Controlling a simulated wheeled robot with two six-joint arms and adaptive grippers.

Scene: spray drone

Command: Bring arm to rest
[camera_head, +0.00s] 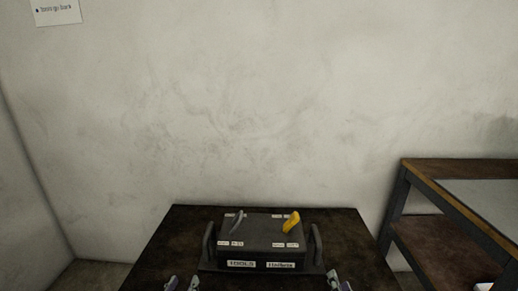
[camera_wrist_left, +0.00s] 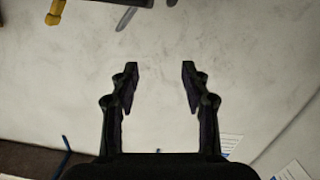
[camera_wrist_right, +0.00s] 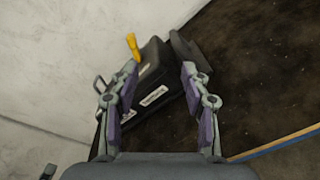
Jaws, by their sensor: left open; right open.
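My left gripper (camera_head: 183,284) shows at the bottom edge of the head view, in front of the toolbox's left side. In the left wrist view its two dark fingers (camera_wrist_left: 160,75) are apart with only pale wall between them. My right gripper (camera_head: 339,284) shows at the bottom edge, in front of the toolbox's right side. In the right wrist view its fingers (camera_wrist_right: 160,76) are apart and hold nothing; part of the black toolbox (camera_wrist_right: 148,80) shows behind and between them. Most of both arms is out of the head view.
The dark toolbox (camera_head: 252,231), with side handles and white labels, stands on a dark table (camera_head: 165,238). A yellow-handled item (camera_head: 291,222) and a grey item (camera_head: 237,218) stand on top. A metal-framed bench (camera_head: 404,181) stands at right. A pale wall is behind.

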